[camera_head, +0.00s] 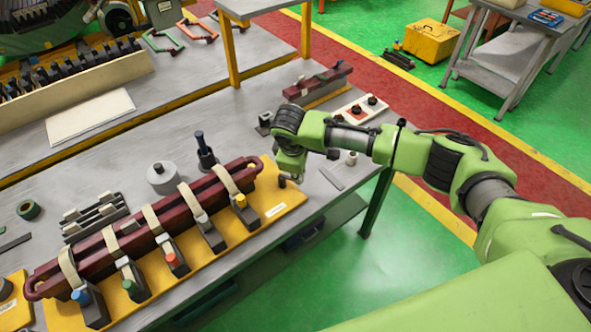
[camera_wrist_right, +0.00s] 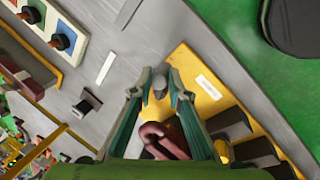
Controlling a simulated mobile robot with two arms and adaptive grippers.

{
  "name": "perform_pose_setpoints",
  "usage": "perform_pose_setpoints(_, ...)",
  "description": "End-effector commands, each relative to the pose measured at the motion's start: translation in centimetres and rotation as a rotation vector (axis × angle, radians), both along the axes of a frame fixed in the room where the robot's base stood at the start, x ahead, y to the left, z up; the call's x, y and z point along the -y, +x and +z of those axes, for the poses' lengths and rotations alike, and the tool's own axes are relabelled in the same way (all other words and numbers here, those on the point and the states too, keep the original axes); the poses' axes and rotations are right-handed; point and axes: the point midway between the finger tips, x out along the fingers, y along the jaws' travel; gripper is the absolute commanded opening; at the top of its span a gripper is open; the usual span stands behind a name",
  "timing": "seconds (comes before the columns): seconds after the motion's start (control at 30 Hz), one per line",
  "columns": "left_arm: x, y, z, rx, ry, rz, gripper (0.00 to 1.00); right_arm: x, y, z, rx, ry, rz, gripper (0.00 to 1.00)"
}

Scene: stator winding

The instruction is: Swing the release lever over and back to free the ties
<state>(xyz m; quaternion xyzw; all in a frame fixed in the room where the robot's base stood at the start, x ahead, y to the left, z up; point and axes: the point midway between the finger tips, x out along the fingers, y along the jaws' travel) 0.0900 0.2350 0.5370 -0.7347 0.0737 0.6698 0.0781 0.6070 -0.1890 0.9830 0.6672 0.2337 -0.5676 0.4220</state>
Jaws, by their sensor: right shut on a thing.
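A maroon coil bar (camera_head: 140,228) lies on a yellow fixture plate (camera_head: 268,203), with beige ties (camera_head: 190,198) looped round it. Dark clamps with blue, orange, green and yellow knobs stand along its front side. My right gripper (camera_head: 284,180) is at the far right end of the plate, just past the coil's end loop. In the right wrist view its fingers (camera_wrist_right: 160,92) close around a small grey post (camera_wrist_right: 158,84), seemingly the release lever's handle, above the yellow plate. The maroon end loop (camera_wrist_right: 160,138) lies between the fingers' bases. Most of the lever is hidden. My left gripper is out of view.
A dark post with a blue top (camera_head: 204,150) and a grey cylinder (camera_head: 161,178) stand behind the coil. A white board with dark knobs (camera_head: 360,110) and another maroon bar (camera_head: 318,82) lie beyond my right gripper. The table's front edge is close to the plate.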

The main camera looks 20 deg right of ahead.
Motion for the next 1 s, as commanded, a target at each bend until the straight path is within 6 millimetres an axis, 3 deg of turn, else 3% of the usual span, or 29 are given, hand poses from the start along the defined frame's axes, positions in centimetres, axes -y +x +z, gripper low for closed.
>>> perform_pose_setpoints(0.2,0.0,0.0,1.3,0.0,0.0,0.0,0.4,0.9,0.9,0.3,0.003,0.003,0.198,0.0)
perform_pose_setpoints(0.5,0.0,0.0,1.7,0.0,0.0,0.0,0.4,1.5,2.2,0.2,0.004,0.002,0.428,0.0)
perform_pose_setpoints(1.0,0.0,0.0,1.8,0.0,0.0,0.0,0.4,1.7,3.0,0.2,0.006,0.002,0.587,0.0)
